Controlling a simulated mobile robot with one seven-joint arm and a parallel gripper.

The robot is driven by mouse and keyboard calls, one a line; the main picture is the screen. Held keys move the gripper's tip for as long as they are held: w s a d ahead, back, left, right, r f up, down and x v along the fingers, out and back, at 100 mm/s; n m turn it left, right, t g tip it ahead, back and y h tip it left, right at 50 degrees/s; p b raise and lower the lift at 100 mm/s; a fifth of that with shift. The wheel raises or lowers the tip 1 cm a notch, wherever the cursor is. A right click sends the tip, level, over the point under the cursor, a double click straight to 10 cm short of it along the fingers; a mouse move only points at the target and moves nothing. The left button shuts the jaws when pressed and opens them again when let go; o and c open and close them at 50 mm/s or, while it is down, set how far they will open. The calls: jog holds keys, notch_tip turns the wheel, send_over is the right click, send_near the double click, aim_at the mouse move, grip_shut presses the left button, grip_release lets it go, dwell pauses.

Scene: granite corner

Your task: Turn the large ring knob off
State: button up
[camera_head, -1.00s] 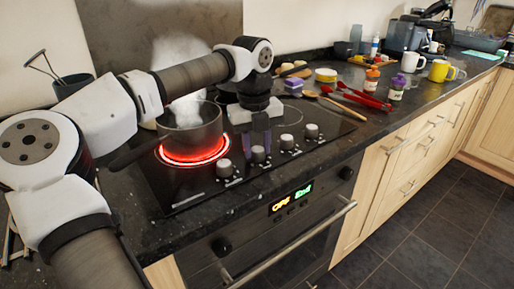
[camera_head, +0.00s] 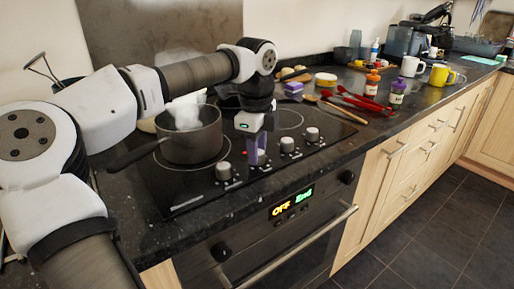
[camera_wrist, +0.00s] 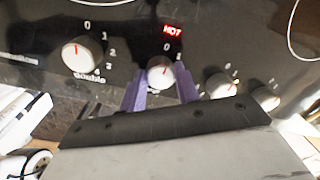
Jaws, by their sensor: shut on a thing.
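The large ring knob (camera_wrist: 161,71) is a white dial on the black hob panel, second from the left. It also shows in the head view (camera_head: 257,158), partly covered by a finger. My gripper (camera_head: 257,148) points down at it, with its purple fingers on either side, shut on it; the gripper also shows in the wrist view (camera_wrist: 160,80). The knob's red mark points up near the printed 0. The large ring under the dark pot (camera_head: 190,147) is dark, not glowing.
Another knob (camera_wrist: 82,54) stands to the left, and two more are to the right. The pot steams, and its handle (camera_head: 138,155) points left, below my arm. Red tongs (camera_head: 362,101), bottles and mugs lie farther right. The oven display (camera_head: 291,202) reads OFF and End.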

jog(key=shift+n, duration=0.5)
jog(key=o, duration=1)
jog(key=shift+c, duration=0.2)
notch_tip(320, 180, up, 14)
jog(key=p, duration=0.1)
jog(key=shift+s, duration=0.35)
jog(key=shift+f, duration=0.2)
